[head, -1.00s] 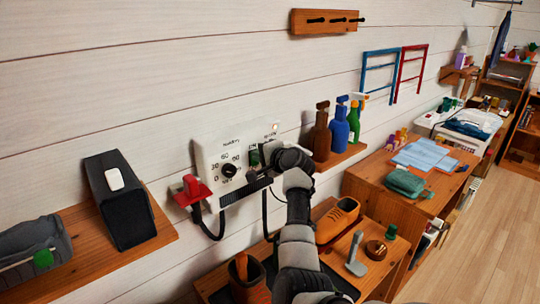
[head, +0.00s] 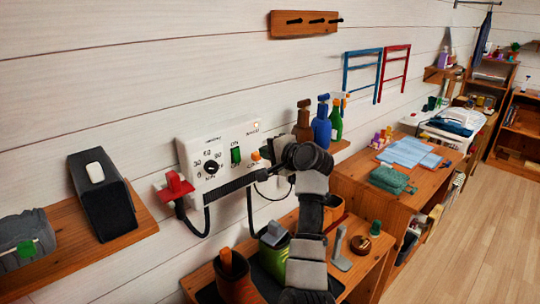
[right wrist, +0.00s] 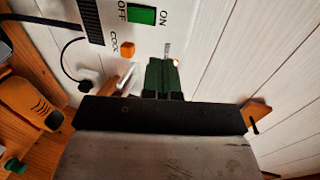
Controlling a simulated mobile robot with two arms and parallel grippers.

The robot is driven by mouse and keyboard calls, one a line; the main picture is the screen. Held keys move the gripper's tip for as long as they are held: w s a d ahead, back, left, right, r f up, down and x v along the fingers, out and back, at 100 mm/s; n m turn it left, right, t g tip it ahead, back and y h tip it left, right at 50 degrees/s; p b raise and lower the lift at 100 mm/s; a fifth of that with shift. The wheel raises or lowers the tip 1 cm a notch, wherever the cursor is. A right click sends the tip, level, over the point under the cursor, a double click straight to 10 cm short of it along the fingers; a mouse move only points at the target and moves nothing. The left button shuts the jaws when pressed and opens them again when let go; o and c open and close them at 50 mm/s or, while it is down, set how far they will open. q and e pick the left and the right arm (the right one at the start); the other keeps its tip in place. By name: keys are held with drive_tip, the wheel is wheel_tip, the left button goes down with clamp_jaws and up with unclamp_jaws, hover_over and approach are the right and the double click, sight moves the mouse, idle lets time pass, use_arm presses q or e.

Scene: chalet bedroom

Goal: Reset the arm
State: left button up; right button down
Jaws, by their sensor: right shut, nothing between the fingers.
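My right gripper (head: 270,157) is in front of the right end of a white wall control box (head: 190,150). In the right wrist view its dark fingers (right wrist: 162,80) are shut with nothing between them. They point toward the wall beside the orange COOL button (right wrist: 127,48) and the green ON/OFF switch (right wrist: 142,15). I cannot tell whether the fingertips touch the box. The box also carries a black dial (head: 211,167) and a small lit lamp (head: 256,125). My left gripper is not in view.
Brown, blue and green bottles (head: 321,128) stand on a shelf just right of my right gripper. Below are boots (head: 235,275) and a grey tool (head: 341,250) on a wooden bench (head: 365,285). A black speaker-like box (head: 103,205) stands left. Floor at right is clear.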

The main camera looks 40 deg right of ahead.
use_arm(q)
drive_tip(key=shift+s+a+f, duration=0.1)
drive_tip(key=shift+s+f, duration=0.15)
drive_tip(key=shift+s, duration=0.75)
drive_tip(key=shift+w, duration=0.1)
